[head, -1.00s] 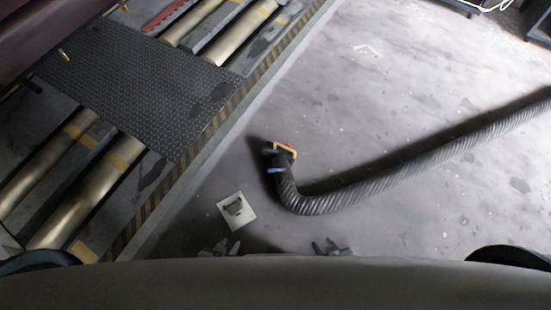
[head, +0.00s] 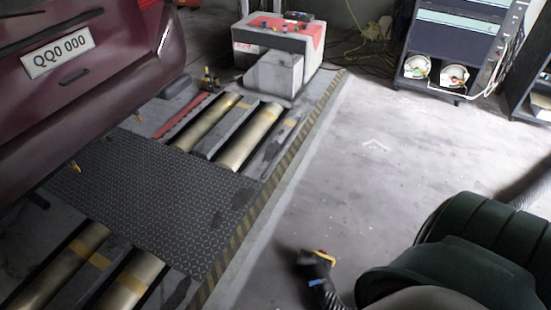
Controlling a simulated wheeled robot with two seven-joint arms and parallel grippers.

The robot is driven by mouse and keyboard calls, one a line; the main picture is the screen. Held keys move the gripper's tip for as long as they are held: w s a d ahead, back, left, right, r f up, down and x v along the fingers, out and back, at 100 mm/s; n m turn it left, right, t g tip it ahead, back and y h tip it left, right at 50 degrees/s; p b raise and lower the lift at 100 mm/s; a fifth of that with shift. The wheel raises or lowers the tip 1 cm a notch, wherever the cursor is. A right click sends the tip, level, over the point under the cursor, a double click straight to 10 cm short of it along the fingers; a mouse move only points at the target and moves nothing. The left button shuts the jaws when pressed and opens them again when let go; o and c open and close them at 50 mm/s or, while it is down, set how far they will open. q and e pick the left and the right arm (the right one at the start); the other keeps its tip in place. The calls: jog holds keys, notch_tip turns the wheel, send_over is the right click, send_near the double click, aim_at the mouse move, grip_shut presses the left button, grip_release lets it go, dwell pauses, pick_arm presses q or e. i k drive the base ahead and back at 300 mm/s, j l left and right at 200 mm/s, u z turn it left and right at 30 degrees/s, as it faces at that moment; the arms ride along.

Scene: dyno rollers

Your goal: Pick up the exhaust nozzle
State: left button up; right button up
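The exhaust nozzle (head: 320,262) lies on the concrete floor at the bottom middle of the head view. It is the dark end of a ribbed hose, with a yellow and red rim and a blue mark just behind it. Neither of my grippers is in view.
A maroon car (head: 110,90) stands at the upper left beside the dyno rollers (head: 250,135) and a black tread plate (head: 165,190). A red and grey machine (head: 278,55) and a dark instrument cabinet (head: 450,45) stand at the back. The middle floor is clear.

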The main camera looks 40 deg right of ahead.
aim_at(319, 265)
jog(key=i+j+u, duration=0.25)
jog(key=i+u, duration=0.25)
jog(key=i+j+z, duration=0.1)
jog(key=i+z, duration=0.2)
jog(key=i, duration=0.15)
jog(key=l+z, duration=0.15)
